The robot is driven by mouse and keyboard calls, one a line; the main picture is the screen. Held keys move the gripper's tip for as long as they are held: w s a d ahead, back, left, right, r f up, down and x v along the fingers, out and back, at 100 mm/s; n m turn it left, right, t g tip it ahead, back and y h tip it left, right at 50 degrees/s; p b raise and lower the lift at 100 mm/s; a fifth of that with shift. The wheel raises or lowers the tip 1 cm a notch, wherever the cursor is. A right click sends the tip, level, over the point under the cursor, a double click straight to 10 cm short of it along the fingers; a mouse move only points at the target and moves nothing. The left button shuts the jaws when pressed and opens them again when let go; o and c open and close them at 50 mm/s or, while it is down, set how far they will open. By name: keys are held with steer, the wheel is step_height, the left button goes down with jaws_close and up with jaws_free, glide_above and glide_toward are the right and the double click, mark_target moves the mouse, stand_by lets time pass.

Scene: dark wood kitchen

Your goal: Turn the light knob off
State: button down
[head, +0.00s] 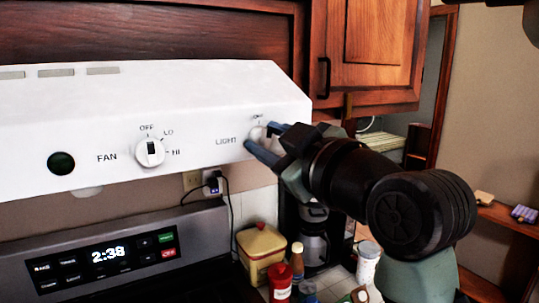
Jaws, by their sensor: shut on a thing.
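The light knob (256,136) is a white knob at the right end of the white range hood panel (80,117), beside the word LIGHT. Only part of it shows behind my gripper (264,140). My gripper reaches in from the right, and its bluish fingers are shut on the light knob, one above and one below. The small label above the knob is only partly legible. Which way the knob points is hidden by the fingers.
A white fan knob (150,152) marked OFF, LO and HI sits left on the panel. Wooden cabinets (370,50) are above. Below are the stove display (105,256), a yellow canister (262,250), bottles and a coffee maker (312,235).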

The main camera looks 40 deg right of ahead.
steer(key=shift+n+b, duration=0.65)
steer(key=shift+n, duration=0.35)
steer(key=shift+c, duration=2.3)
jaws_free()
steer(key=b+v, duration=0.4)
steer(key=v, duration=0.9)
